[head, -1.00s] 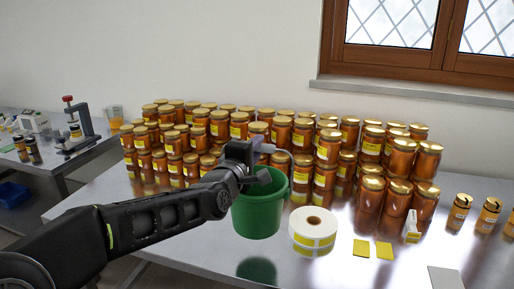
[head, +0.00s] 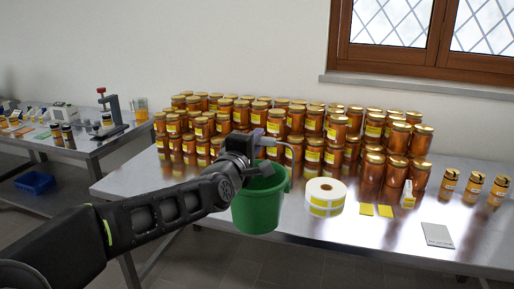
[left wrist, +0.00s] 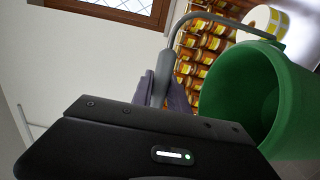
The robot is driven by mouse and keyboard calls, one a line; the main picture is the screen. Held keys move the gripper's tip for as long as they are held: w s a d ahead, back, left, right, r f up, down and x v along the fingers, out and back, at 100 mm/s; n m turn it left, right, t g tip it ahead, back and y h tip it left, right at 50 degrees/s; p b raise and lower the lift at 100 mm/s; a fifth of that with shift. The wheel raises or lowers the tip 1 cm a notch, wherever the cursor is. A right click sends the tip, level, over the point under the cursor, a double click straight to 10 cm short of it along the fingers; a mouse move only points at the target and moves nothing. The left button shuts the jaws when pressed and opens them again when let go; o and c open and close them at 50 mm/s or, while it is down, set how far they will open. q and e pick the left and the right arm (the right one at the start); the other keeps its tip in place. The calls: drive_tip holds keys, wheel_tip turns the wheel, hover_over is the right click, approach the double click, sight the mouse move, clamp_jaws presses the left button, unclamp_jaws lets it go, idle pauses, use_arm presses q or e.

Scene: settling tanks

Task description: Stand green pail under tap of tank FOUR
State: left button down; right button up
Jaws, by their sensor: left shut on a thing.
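The green pail (head: 259,205) hangs from my left gripper (head: 256,146) in the head view, in front of the jar table's near edge. My left gripper is shut on the pail's grey handle, which arches above the rim. In the left wrist view the pail (left wrist: 295,110) is at the right, its open mouth showing and looking empty, with the handle (left wrist: 180,50) running into the jaws (left wrist: 165,92). No tank and no tap show in either view. My right gripper is not in view.
A steel table (head: 300,222) holds many amber jars with gold lids (head: 310,125), a label roll (head: 325,197), yellow cards (head: 376,210) and a grey plate (head: 437,235). Another bench (head: 85,148) stands at the left, a blue bin (head: 35,182) below it. Floor shows in front.

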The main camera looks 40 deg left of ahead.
sight(270, 147)
use_arm(q)
drive_tip(key=w+d, duration=0.1)
drive_tip(key=w+d+f, duration=0.1)
drive_tip(key=d, duration=0.1)
drive_tip(key=shift+w+d, duration=0.15)
drive_tip(key=shift+w, duration=0.1)
drive_tip(key=w+d+f+m+h, duration=0.1)
drive_tip(key=d+f, duration=0.5)
drive_tip(key=f, duration=0.4)
drive_tip(key=w+d+f+m+h, duration=0.1)
drive_tip(key=d+f+h, duration=0.1)
drive_tip(key=d+f, duration=0.5)
drive_tip(key=w+d+f+m+h, duration=0.1)
drive_tip(key=d+f+h, duration=0.1)
drive_tip(key=d+f, duration=0.5)
wheel_tip(270, 147, down, 6)
drive_tip(key=shift+d+r+t, duration=0.15)
drive_tip(key=shift+t, duration=0.15)
